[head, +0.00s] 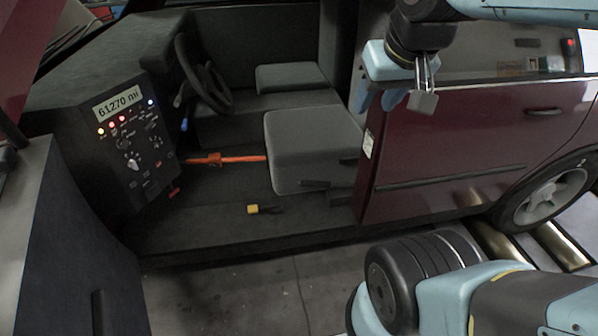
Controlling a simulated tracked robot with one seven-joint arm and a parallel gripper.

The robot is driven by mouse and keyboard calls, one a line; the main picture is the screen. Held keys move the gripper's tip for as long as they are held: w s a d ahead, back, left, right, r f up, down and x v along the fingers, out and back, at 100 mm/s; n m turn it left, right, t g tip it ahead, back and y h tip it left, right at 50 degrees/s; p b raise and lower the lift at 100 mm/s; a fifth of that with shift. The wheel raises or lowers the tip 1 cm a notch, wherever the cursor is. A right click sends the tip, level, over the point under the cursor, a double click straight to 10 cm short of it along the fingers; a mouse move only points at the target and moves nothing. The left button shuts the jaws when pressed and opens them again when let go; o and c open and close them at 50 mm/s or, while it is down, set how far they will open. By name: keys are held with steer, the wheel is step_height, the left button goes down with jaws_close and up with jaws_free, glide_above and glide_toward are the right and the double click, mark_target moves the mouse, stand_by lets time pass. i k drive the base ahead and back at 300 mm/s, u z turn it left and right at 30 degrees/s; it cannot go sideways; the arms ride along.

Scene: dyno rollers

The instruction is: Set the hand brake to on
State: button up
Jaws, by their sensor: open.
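The car's front door opening shows its cabin. A long orange bar (240,159) lies nearly level between the dash panel and the front seat, with a thicker orange part near its left end. It may be the hand brake lever, but I cannot be certain. A short yellow-ended piece with a dark stalk (253,209) sits low on the sill side in front of the seat; I cannot tell what it is. My gripper (379,99) is at the upper right, in front of the maroon door pillar, fingers pointing down, open and empty. It is well apart from both pieces.
The dash panel (130,150) has a lit mileage display and knobs. The steering wheel (203,75) is behind it, and the grey front seat (313,150) stands at the middle. The maroon rear door (450,155) closes off the right. An open door (50,230) stands at left.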

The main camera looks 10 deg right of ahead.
mark_target(303, 183)
steer(key=i, duration=0.85)
steer(key=z, duration=0.05)
